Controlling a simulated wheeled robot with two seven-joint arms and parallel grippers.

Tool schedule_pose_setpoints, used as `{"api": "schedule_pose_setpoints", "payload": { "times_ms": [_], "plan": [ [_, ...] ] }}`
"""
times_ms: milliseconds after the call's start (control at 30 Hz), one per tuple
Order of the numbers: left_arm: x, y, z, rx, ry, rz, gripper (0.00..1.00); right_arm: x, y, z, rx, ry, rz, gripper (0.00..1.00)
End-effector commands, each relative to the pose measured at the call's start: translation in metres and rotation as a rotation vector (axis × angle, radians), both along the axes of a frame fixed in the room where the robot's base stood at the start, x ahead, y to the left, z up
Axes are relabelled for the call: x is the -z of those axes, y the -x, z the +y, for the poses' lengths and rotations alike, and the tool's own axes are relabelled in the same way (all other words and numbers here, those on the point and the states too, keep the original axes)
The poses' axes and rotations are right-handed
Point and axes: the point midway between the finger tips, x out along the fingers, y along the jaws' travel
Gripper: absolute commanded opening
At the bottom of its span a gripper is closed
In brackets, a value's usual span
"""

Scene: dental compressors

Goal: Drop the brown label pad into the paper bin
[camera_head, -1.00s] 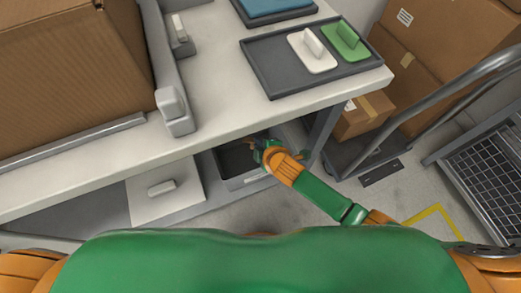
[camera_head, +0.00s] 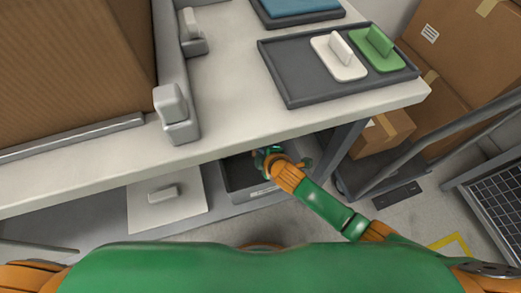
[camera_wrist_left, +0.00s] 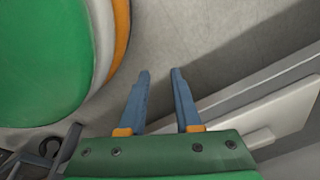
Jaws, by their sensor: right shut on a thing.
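The open grey bin (camera_head: 262,193), which looks like the paper bin, stands on the low shelf under the table. My right gripper (camera_head: 266,156) is over the bin's right side, below the table edge. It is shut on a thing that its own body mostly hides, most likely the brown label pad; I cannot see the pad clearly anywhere. In the left wrist view my left gripper (camera_wrist_left: 160,72) is open, with nothing between its two blue fingers.
A dark tray (camera_head: 290,83) on the table holds a white pad (camera_head: 338,58) and a green pad (camera_head: 377,50); its left part is bare. The table edge (camera_head: 215,148) overhangs the bin. A cart and cartons stand right.

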Motion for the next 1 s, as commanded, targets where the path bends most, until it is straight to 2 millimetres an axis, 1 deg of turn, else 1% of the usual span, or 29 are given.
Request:
{"api": "schedule_pose_setpoints", "payload": {
  "times_ms": [67,100,167,200,500,567,600,633,700,800,900,1000],
  "plan": [
    [-0.001,0.000,0.000,0.000,0.000,0.000,0.32,-0.001,0.000,0.000,0.000,0.000,0.000,0.00],
    [-0.001,0.000,0.000,0.000,0.000,0.001,0.32,-0.001,0.000,0.000,0.000,0.000,0.000,0.14],
    [-0.001,0.000,0.000,0.000,0.000,0.001,0.32,-0.001,0.000,0.000,0.000,0.000,0.000,0.30],
    [-0.001,0.000,0.000,0.000,0.000,0.001,0.32,-0.001,0.000,0.000,0.000,0.000,0.000,0.41],
    [-0.004,0.000,0.000,0.000,0.000,-0.001,0.32,-0.003,0.001,-0.001,0.000,0.000,0.000,0.41],
    [-0.011,-0.001,0.000,0.001,0.001,-0.004,0.32,-0.011,0.006,-0.003,0.000,-0.001,0.001,0.41],
    [-0.018,0.000,0.000,0.004,0.001,-0.006,0.32,-0.019,0.012,-0.005,0.000,-0.001,0.001,0.41],
    [-0.023,0.002,-0.002,0.006,0.005,-0.003,0.32,-0.025,0.016,-0.007,-0.001,-0.002,0.001,0.41],
    [-0.029,0.014,-0.009,0.011,0.014,0.024,0.32,-0.036,0.027,-0.012,-0.001,-0.001,0.001,0.41],
    [-0.037,0.018,-0.017,0.017,0.026,0.033,0.32,-0.046,0.039,-0.018,-0.001,0.000,0.002,0.41],
    [-0.039,0.019,-0.019,0.018,0.028,0.035,0.32,-0.051,0.046,-0.021,0.000,0.000,0.000,0.41],
    [-0.038,0.021,-0.019,0.019,0.028,0.039,0.32,-0.051,0.047,-0.021,-0.001,-0.001,0.000,0.41]
  ]
}}
